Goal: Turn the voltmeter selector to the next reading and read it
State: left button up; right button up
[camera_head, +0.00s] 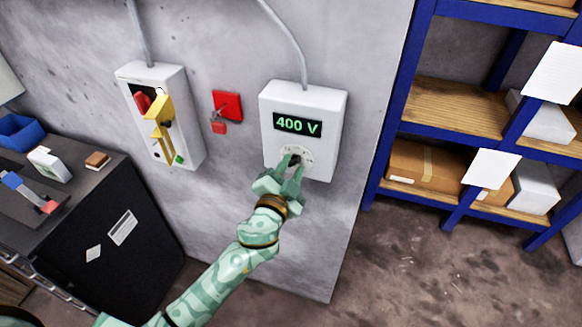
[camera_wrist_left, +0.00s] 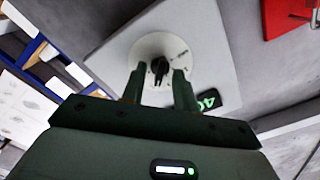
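The voltmeter (camera_head: 333,112) is a white box on the grey wall, and its display (camera_head: 298,123) reads 400 V in green. Its selector, a black knob on a round pale dial (camera_head: 309,157), sits below the display. My left gripper (camera_head: 292,163) is at the dial, with its fingers hiding part of it. In the left wrist view, the black knob (camera_wrist_left: 160,68) shows between the two fingertips of the left gripper (camera_wrist_left: 160,75). The fingers are apart, with gaps visible on both sides of the knob. My right gripper is not in view.
Left of the voltmeter are a red wall piece (camera_head: 229,104) and a white switch box (camera_head: 186,110) with a yellow lever (camera_head: 160,118). A dark cabinet (camera_head: 120,245) stands at left. Blue shelving (camera_head: 398,100) holds boxes at right.

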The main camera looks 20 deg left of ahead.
pick_arm(q)
grip_shut()
jog(key=shift+m, duration=0.3)
jog(key=m, duration=0.3)
jog(key=shift+m, duration=0.4)
jog(key=shift+m+p, duration=0.3)
jog(key=shift+m, duration=1.9)
grip_release()
